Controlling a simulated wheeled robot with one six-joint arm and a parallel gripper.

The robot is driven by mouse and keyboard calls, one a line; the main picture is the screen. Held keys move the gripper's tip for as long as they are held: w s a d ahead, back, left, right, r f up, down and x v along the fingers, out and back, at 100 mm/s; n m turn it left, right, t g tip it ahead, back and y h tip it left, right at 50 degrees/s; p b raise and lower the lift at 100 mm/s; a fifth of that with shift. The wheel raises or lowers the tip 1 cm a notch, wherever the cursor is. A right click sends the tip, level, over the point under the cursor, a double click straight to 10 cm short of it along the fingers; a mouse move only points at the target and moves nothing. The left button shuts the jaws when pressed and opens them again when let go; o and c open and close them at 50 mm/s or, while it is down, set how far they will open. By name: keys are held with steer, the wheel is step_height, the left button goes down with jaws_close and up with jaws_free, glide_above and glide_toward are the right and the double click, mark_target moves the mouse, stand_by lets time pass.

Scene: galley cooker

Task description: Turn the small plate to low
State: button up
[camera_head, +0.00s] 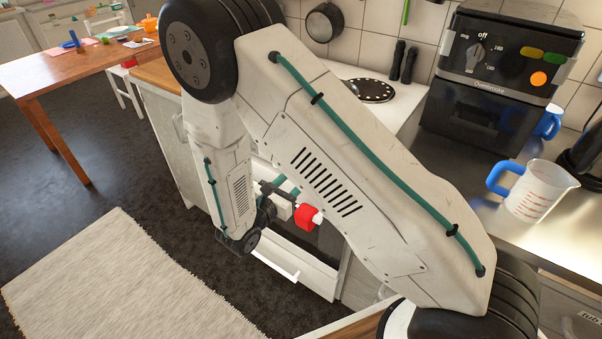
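The white cooker stands behind my arm, and its top (405,99) shows at the upper middle. One black round hot plate (372,90) with a ring of light dots is visible on it. I cannot tell whether it is the small plate. My arm covers much of the cooker, and I cannot make out the small plate's knob or its setting. My gripper (287,205) is partly hidden beside the forearm, in front of the cooker's front. A red block with a white end (307,216) shows there; I cannot tell what it belongs to. The finger opening is not clear.
A black air fryer (500,75) and a measuring jug (535,190) stand on the steel counter at right. A white bar handle (275,264) is low on the cooker front. A wooden table (85,70) stands far left; the floor around the rug (120,285) is clear.

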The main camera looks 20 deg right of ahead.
steer(key=x, duration=0.4)
steer(key=c, duration=0.7)
steer(key=shift+m, duration=0.4)
steer(key=shift+s+d+f+m, duration=0.1)
steer(key=shift+s+m, duration=0.05)
steer(key=shift+m, duration=1.15)
steer(key=shift+s+d+m, duration=0.1)
steer(key=shift+m, duration=1.2)
steer(key=shift+s+d+f+m, duration=0.1)
steer(key=shift+s+m, duration=0.05)
steer(key=shift+m, duration=1.15)
